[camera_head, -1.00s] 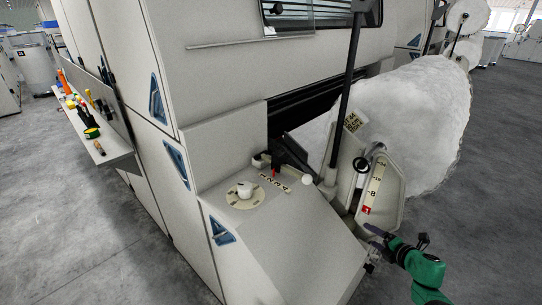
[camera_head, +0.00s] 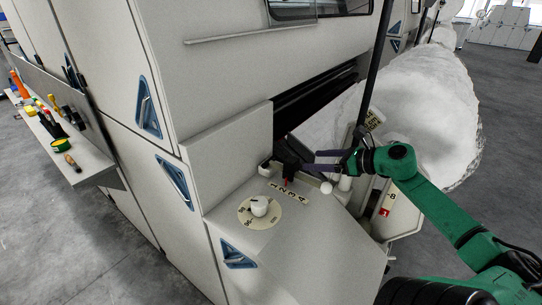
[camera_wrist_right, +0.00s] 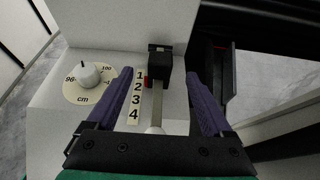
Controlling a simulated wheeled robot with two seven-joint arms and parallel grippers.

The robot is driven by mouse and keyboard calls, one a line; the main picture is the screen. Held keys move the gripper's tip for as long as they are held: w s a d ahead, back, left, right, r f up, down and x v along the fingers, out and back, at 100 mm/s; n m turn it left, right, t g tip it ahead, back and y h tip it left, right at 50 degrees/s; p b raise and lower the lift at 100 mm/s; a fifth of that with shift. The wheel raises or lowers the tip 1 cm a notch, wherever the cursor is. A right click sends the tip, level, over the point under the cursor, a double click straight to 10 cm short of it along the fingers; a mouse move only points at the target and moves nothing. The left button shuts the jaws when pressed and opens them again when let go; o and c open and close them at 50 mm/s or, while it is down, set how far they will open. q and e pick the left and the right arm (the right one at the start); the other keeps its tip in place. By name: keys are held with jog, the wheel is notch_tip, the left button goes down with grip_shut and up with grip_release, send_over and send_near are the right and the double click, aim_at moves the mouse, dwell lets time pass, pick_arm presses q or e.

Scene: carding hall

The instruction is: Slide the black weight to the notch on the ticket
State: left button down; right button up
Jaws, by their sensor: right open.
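The black weight (camera_wrist_right: 164,68) sits at the far end of a pale metal bar (camera_wrist_right: 156,110) beside a number strip (camera_wrist_right: 136,97) marked 1 to 4. Its red mark (camera_wrist_right: 148,83) is level with about 1 to 2. My right gripper (camera_wrist_right: 159,75) is open, its purple fingers on either side of the weight with gaps showing. In the head view the right gripper (camera_head: 317,160) reaches in from the right, beside the dark weight (camera_head: 288,152). A small yellowish ticket (camera_head: 374,118) is on the post behind; its writing is too small to read. My left gripper is out of view.
A white knob on a round dial (camera_head: 259,207) stands on the sloping top. A white ball (camera_head: 326,187) is at the near bar end. A dark upright rod (camera_head: 376,60) and a scale plate (camera_head: 389,198) stand close to my right arm. A tool shelf (camera_head: 90,168) is at left.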

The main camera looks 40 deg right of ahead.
aim_at(296, 161)
jog(key=shift+x, duration=0.95)
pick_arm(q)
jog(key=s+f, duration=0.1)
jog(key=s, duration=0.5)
pick_arm(e)
jog(key=shift+b+x, duration=0.45)
jog(key=shift+x, duration=0.8)
jog(key=b+x, duration=0.1)
jog(key=x, duration=0.1)
jog(key=b+x, duration=0.1)
jog(key=x, duration=0.1)
jog(key=shift+w+f, duration=0.25)
jog(key=shift+f, duration=0.1)
jog(key=shift+b+x, duration=0.85)
jog(key=shift+x, duration=0.4)
jog(key=shift+w+a+b, duration=0.2)
jog(key=shift+w+b, duration=0.05)
jog(key=shift+b, duration=0.05)
jog(key=shift+w+f, duration=0.1)
jog(key=shift+w, duration=0.1)
jog(key=shift+w+b, duration=0.15)
jog(key=shift+b, duration=0.15)
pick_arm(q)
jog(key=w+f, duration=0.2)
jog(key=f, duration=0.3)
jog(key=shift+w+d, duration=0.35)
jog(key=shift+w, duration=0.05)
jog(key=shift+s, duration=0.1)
pick_arm(e)
grip_shut()
